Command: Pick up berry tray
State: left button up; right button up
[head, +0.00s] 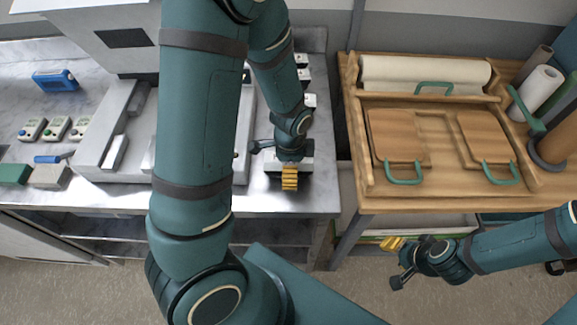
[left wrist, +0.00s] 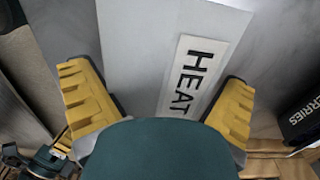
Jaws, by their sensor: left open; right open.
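A black box wall with white letters ending in "ERRIES" (left wrist: 303,122) shows at the right edge of the left wrist view, cut off by the frame. I take it for the berry tray. In the head view I cannot make out the tray for certain. My left gripper (head: 290,178) is above the front right part of the steel counter. In the left wrist view its yellow fingers (left wrist: 158,105) are spread apart, with nothing held between them. My right gripper (head: 393,246) is open and empty, in front of the wooden bench's front edge.
A pale panel with a "HEAT" label (left wrist: 190,78) lies beyond the left fingers. The wooden bench (head: 440,200) holds two lidded boards with green handles (head: 398,140) and a paper roll (head: 425,72). A grey machine (head: 105,140) stands left on the counter.

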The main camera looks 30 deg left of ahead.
pick_arm(q)
jog(key=c, duration=1.1)
jog(key=shift+c, duration=0.2)
